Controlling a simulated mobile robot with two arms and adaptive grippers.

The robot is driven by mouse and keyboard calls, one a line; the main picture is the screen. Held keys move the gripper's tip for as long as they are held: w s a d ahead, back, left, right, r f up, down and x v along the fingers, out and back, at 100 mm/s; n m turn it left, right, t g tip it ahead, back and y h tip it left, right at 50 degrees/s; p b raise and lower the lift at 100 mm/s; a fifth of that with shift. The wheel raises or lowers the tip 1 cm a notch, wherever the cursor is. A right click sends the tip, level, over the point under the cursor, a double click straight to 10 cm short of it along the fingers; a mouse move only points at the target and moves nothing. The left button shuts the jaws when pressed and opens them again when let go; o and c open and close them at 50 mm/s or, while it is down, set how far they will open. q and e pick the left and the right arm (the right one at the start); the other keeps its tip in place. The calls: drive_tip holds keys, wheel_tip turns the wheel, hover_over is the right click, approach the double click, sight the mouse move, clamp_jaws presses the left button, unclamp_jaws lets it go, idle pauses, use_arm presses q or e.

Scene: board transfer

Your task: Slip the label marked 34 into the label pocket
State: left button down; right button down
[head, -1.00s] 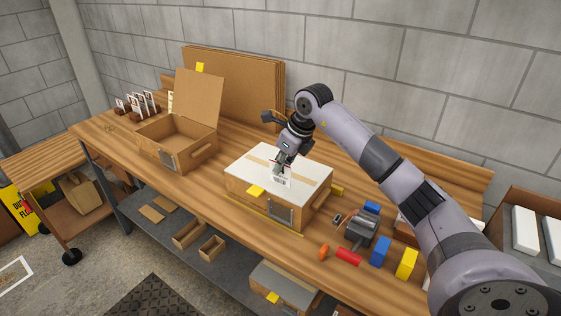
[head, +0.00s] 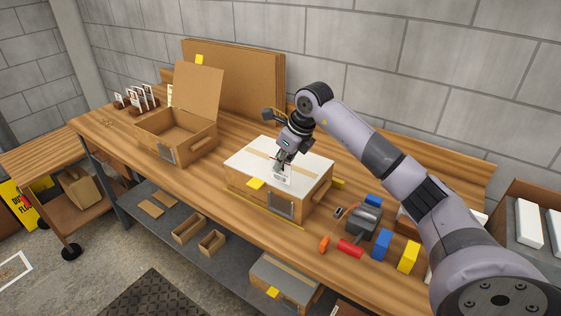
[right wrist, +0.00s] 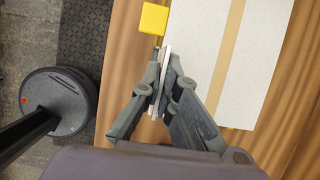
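My right gripper (head: 281,163) is shut on a thin white label (head: 282,177) with dark print; its number is too small to read. In the right wrist view the label (right wrist: 162,68) shows nearly edge-on between the fingertips (right wrist: 164,82). The gripper is over the closed box (head: 250,190) with a white top. A grey label pocket (head: 282,209) is on this box's front face, below and apart from the label as far as I can tell. The pocket is not clearly visible in the right wrist view. My left gripper is not in view.
A yellow tag (head: 256,184) sits at the box's front top edge. An open box (head: 190,150) stands to the left, with a rack of labels (head: 140,98) behind it. Coloured blocks (head: 381,243) and a grey device (head: 364,219) lie to the right.

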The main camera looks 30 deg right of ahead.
sight(281, 177)
drive_tip(key=shift+f+b, duration=1.7)
drive_tip(key=shift+f, duration=1)
drive_tip(key=shift+f+b, duration=0.45)
drive_tip(key=shift+f, duration=0.15)
idle(1.3)
drive_tip(key=shift+d+r+p, duration=0.1)
drive_tip(key=shift+r+p, duration=0.35)
drive_tip(key=shift+r, duration=0.2)
drive_tip(key=shift+f+b, duration=0.5)
drive_tip(key=shift+f, duration=0.15)
idle(0.8)
drive_tip(key=c, duration=1.7)
unclamp_jaws()
drive_tip(key=shift+r, duration=0.1)
drive_tip(key=v, duration=1.2)
